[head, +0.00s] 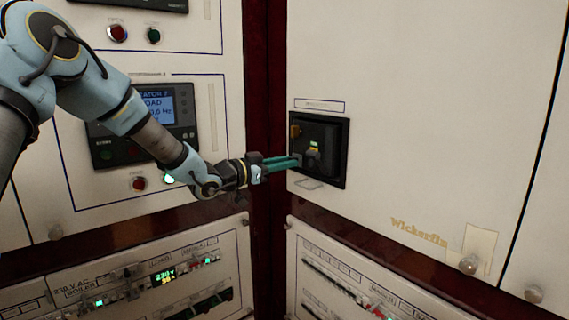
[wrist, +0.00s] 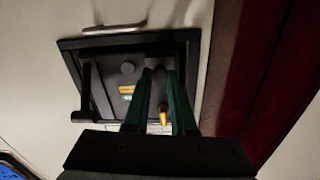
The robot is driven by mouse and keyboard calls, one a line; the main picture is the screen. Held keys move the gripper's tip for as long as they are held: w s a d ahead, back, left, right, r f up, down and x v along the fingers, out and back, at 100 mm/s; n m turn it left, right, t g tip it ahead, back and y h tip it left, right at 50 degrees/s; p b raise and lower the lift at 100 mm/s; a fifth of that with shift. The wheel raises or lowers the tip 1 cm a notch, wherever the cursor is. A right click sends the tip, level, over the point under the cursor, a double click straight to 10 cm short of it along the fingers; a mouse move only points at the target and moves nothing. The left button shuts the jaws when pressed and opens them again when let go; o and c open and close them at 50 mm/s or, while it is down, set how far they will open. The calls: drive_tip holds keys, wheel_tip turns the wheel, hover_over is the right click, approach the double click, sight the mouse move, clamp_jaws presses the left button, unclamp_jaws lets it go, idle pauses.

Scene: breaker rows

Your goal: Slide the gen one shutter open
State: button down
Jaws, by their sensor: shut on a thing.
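The gen one shutter unit is a black, square-framed recess (head: 333,180) in the cream panel on the right. It also fills the upper middle of the wrist view (wrist: 70,48). In the wrist view my gripper (wrist: 162,70) is shut on a dark part there, seemingly the shutter's handle. The fingers hide most of that part.
A metal loop handle (head: 309,183) sticks out just below the recess. A dark red post (head: 265,100) stands left of the panel. Another panel with a display (head: 155,110) is behind my arm. Breaker rows (head: 150,285) lie lower down. The panel right of the recess is clear.

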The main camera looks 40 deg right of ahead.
idle(0.9)
drive_tip(key=shift+s+a+b, duration=0.15)
drive_tip(key=shift+s+b, duration=0.9)
drive_tip(key=shift+s, duration=1.3)
drive_tip(key=c, duration=0.7)
unclamp_jaws()
drive_tip(key=shift+s, duration=0.1)
drive_tip(key=shift+c, duration=0.2)
drive_tip(key=shift+a, duration=0.25)
drive_tip(key=w+a+b, duration=0.1)
drive_tip(key=a, duration=0.9)
drive_tip(key=shift+a+b, duration=0.15)
drive_tip(key=shift+b, duration=0.25)
